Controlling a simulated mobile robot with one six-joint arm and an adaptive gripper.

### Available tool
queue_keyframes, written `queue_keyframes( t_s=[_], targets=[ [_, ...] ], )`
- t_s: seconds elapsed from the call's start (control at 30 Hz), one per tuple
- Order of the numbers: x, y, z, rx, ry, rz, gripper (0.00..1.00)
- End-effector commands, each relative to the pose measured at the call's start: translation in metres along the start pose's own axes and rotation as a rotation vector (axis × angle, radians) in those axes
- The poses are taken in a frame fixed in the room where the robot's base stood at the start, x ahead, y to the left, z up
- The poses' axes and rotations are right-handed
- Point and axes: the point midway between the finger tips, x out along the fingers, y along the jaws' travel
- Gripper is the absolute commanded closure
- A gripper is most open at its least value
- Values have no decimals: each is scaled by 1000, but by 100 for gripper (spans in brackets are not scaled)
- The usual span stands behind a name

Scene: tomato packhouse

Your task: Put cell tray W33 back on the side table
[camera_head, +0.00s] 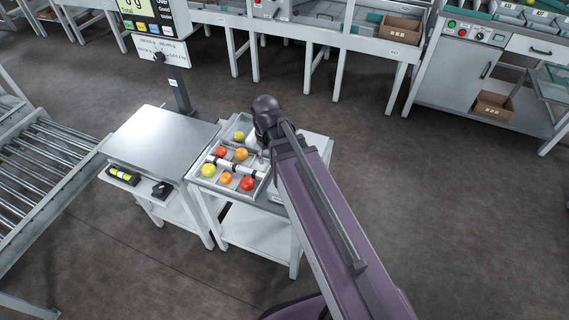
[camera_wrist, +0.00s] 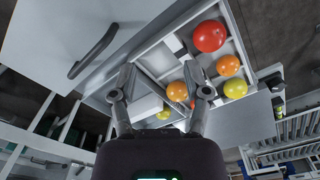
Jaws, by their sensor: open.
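A grey-white cell tray (camera_head: 195,178) with red, orange and yellow tomatoes in its cells is over the top of a small white table (camera_head: 313,145) with a lower shelf. Pale bars with dark pieces cross its middle. No tray label can be read. In the wrist view the tray (camera_wrist: 166,50) is beyond my gripper (camera_wrist: 159,70). My gripper is open, its two fingers apart, with part of the tray and tomatoes seen between and beside them. I cannot tell whether they touch the tray. In the head view my arm hides the gripper and part of the table.
A weighing bench (camera_head: 165,140) with a display post (camera_head: 178,88) stands left of the small table. A roller conveyor (camera_head: 40,165) is at far left. White benches and a cabinet (camera_head: 450,72) line the back. The floor (camera_head: 440,210) at right is clear.

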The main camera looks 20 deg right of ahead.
Motion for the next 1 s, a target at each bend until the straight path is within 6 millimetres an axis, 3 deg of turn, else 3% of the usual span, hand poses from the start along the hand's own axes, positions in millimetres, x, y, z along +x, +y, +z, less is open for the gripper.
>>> queue_keyframes(
  t_s=[0.03,0.1,0.27,0.73,1.0],
  targets=[
    [0,7,21,71,0,0,39],
    [0,14,36,157,0,0,39],
    [0,23,55,276,0,1,39],
    [-3,25,57,298,0,1,39],
    [-32,25,57,297,0,1,39]
  ],
)
